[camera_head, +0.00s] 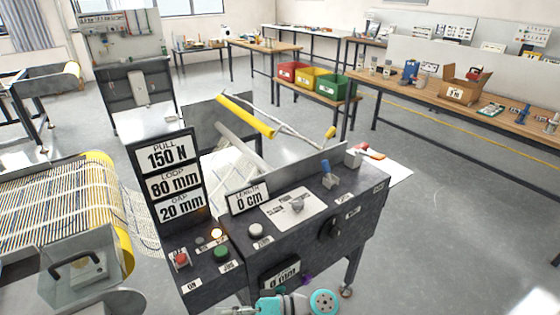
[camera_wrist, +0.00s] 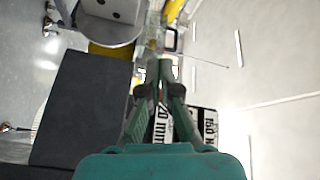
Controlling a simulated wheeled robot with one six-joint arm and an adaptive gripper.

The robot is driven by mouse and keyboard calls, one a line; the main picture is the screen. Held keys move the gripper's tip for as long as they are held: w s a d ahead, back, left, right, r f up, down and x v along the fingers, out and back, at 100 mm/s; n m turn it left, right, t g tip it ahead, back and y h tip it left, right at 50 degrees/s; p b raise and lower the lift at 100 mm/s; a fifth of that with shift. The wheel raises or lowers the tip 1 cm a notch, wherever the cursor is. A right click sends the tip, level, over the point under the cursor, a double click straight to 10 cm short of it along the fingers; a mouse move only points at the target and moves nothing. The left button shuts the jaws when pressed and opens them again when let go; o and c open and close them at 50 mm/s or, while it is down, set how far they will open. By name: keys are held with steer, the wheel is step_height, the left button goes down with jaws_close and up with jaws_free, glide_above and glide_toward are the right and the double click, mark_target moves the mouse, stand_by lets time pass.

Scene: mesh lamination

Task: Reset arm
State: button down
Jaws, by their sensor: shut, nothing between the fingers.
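My gripper (camera_wrist: 160,70) shows in the wrist view with its two green fingers together at the tips and nothing held. Behind the fingers are the white sign plates (camera_wrist: 208,125), partly hidden by them. In the head view part of my teal arm shows at the bottom edge, low in front of the machine's control panel (camera_head: 375,196). The fingers cannot be made out there. The panel carries a red button, a green button, a lit yellow lamp and a black knob. Its sign board (camera_head: 168,183) reads 150 N, 80 mm and 20 mm.
A roller machine with mesh (camera_head: 55,205) stands at the left. A yellow roller (camera_head: 245,117) lies behind the panel. A long workbench (camera_head: 470,110) with a cardboard box (camera_head: 462,88) runs along the right. Red, yellow and green bins (camera_head: 330,86) stand behind.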

steer(key=s+d+f+m+t+h, duration=0.4)
steer(key=d+f+t, duration=0.15)
steer(key=f, duration=0.35)
steer(key=s+d+f+m+t+h, duration=0.35)
steer(key=s+d+f, duration=0.2)
steer(key=f, duration=0.25)
steer(key=s+d+f+t+h, duration=0.25)
steer(key=s+d+h, duration=0.2)
steer(key=d, duration=0.25)
steer(key=s+d+r+t+h, duration=0.2)
steer(key=s+d, duration=0.4)
steer(key=s, duration=0.1)
steer(key=s+d+r+n+t+h, duration=0.1)
steer(key=s+d+r+h, duration=0.1)
steer(key=s+r, duration=0.4)
steer(key=s+d+r+n+t+h, duration=0.1)
steer(key=s+d+r, duration=0.3)
steer(key=r, duration=0.7)
steer(key=shift+s+d+r+t+h, duration=0.4)
steer(key=shift+s+t+h, duration=0.3)
steer(key=shift+s, duration=0.2)
